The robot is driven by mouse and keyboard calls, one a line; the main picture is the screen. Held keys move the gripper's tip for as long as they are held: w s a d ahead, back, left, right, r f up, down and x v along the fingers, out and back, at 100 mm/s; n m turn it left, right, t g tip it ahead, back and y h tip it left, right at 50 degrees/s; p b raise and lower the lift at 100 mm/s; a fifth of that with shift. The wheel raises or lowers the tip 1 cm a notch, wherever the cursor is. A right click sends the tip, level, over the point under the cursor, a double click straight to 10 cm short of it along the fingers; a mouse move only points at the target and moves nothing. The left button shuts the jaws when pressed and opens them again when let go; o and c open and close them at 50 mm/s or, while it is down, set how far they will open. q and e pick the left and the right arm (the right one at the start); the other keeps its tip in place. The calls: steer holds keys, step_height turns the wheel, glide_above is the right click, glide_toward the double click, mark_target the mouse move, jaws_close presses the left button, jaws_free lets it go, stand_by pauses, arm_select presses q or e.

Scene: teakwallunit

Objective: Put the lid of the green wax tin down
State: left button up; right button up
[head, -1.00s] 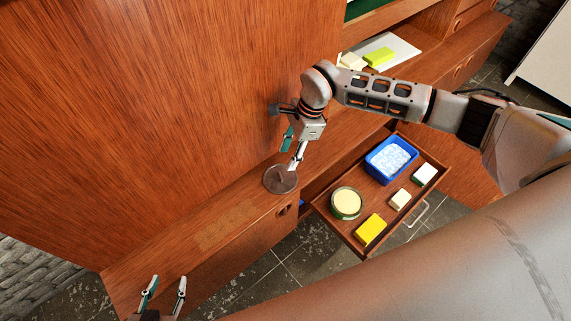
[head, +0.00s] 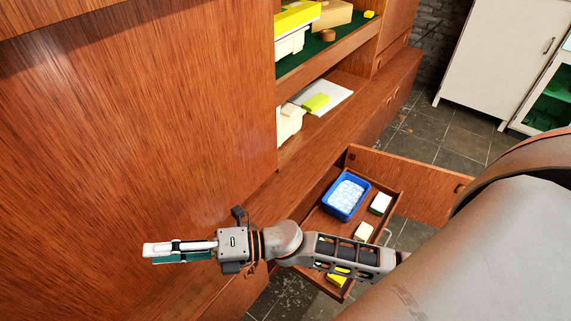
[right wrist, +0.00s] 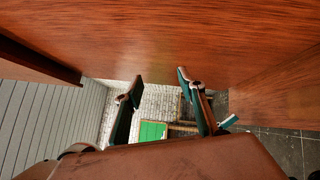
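My right gripper (head: 182,251) reaches left across the front of the teak unit in the head view. Its fingers lie nearly one over the other there. In the right wrist view my right gripper (right wrist: 160,105) has its fingers apart, with nothing visible held between them. The dark round lid does not show in either view now. The green wax tin is not visible either; my right forearm covers the part of the open drawer (head: 317,222) where it stood. My left gripper is out of view.
A blue tub (head: 335,207) and small blocks lie in the open drawer. A yellow-green block (head: 316,103), a white sheet (head: 337,90) and a white container (head: 289,123) are on the lower shelf. A pale cabinet (head: 490,60) stands at the back right.

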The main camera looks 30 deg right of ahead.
steer(key=d+f+m+t+h, duration=0.4)
steer(key=d+f+m+h, duration=0.15)
steer(key=d+m, duration=0.35)
steer(key=d+f+m+t+h, duration=0.3)
steer(key=d+f+m+h, duration=0.25)
steer(key=m, duration=0.65)
steer(key=s+d+f+m+g+h, duration=0.4)
steer(key=s+d+f+m, duration=0.4)
steer(key=s+f, duration=0.3)
steer(key=shift+s+d+f+h, duration=0.3)
steer(key=shift+s+d+f, duration=0.05)
steer(key=shift+s+d, duration=0.55)
